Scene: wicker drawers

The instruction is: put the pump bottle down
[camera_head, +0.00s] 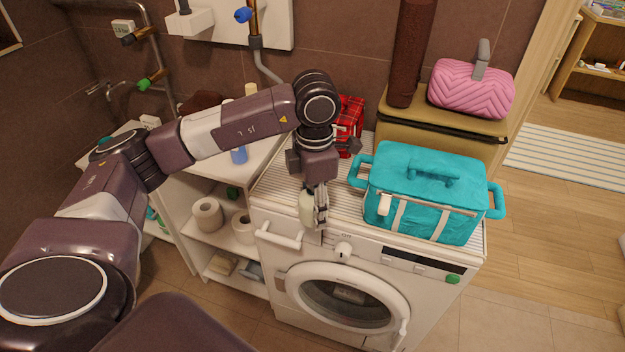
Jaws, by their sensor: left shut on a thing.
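My left gripper (319,207) points down over the front left part of the washing machine's (366,288) ribbed top. It is shut on a pale, cream-coloured pump bottle (306,209), which looks roughly upright. The gripper and wrist hide much of the bottle, including its upper part. I cannot tell whether the bottle's base touches the top. My right gripper is not in view.
A turquoise bag (428,195) stands just right of the gripper on the machine. A red plaid item (349,122) is behind. A white shelf with paper rolls (207,215) stands left. A pink bag (471,90) lies on an olive case (440,125).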

